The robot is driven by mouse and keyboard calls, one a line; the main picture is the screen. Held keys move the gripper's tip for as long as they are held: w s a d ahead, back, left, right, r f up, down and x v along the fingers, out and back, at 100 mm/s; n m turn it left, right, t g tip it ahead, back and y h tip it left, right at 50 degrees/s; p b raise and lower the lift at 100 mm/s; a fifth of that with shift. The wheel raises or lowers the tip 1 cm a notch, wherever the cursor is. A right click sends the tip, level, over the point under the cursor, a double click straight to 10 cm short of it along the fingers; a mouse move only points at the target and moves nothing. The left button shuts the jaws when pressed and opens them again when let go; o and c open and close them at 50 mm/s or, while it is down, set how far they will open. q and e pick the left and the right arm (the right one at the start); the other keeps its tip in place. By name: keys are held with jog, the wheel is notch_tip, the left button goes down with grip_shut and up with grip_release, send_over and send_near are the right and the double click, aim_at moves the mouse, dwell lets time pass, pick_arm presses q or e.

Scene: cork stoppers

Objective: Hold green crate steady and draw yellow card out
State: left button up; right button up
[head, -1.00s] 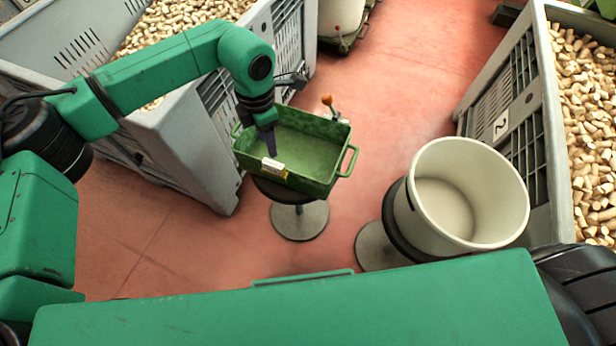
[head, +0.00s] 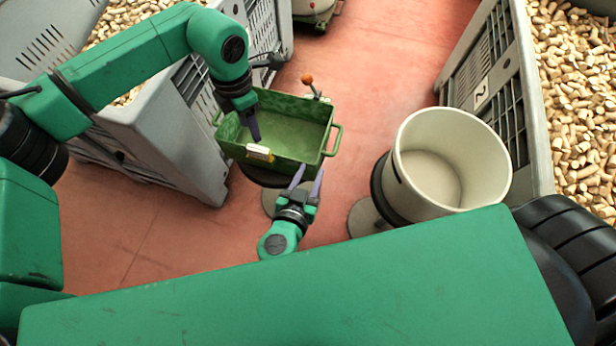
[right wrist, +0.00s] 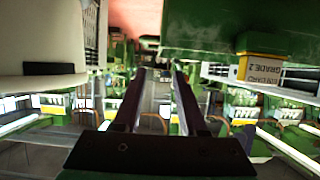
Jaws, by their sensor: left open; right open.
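The green crate (head: 290,112) sits on a round stool, with a handle at each end. It also fills the upper right of the right wrist view (right wrist: 240,25). The yellow card (head: 259,154) is in a pale holder on the crate's front wall; in the right wrist view the card (right wrist: 262,70) shows printed lettering. My left gripper (head: 255,136) is open and points down at the front wall, just above the card; whether its fingers straddle the wall I cannot tell. My right gripper (head: 308,174) is open and empty, in front of and below the crate, right of the card.
A white bucket (head: 490,180) stands on another stool to the right. Grey bins full of corks stand left (head: 165,135) and right (head: 530,110). An orange-knobbed lever (head: 308,80) rises behind the crate. Red floor (head: 390,75) is open behind.

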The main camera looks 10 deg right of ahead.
aim_at(322, 146)
jog(key=x, duration=1.3)
jog(key=shift+f, duration=0.2)
grip_shut()
dwell(0.5)
